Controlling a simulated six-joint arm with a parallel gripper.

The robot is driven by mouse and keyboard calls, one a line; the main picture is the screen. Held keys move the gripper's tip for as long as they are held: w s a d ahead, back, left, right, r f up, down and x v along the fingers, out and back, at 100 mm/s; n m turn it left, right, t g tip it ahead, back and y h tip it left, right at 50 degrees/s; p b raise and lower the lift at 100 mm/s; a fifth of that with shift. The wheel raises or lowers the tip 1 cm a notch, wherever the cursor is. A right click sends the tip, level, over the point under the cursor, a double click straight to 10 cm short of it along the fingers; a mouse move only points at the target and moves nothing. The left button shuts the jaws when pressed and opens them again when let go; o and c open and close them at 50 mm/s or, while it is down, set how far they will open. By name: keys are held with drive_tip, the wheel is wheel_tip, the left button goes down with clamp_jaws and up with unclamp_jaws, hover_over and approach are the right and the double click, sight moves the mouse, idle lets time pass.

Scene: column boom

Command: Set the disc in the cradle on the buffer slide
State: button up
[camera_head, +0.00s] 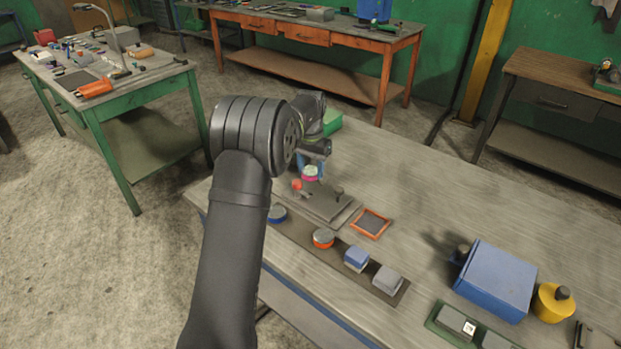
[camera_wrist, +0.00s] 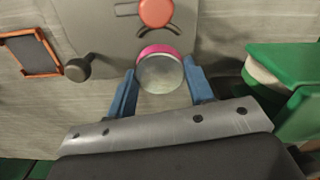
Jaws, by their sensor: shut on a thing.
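My gripper (camera_wrist: 162,85) is shut on a disc (camera_wrist: 160,73) with a pink rim and a pale grey face; its blue fingers lie on either side of it. In the head view the disc (camera_head: 310,173) is over the back part of the buffer slide (camera_head: 325,207), a flat grey plate with a dark knob (camera_wrist: 76,69). Its height above the plate is hard to tell. A round red piece (camera_wrist: 157,12) sits on the slide beyond the held disc, with a dark curved bracket (camera_wrist: 155,31), perhaps the cradle, at its near edge.
An orange-framed dark tray (camera_head: 371,223) lies right of the slide. In front, a dark strip (camera_head: 338,263) carries several round and square pieces. A green box (camera_wrist: 285,65) stands close to my gripper. A blue box (camera_head: 497,279) and yellow canister (camera_head: 553,302) stand at right.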

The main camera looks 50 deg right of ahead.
sight(311, 170)
drive_tip(key=shift+f, duration=1.95)
drive_tip(key=shift+f, duration=0.1)
drive_tip(key=o, duration=1.3)
drive_tip(key=shift+f, duration=0.1)
wheel_tip(311, 170, up, 12)
drive_tip(key=shift+r, duration=0.15)
drive_tip(key=shift+f, duration=4.2)
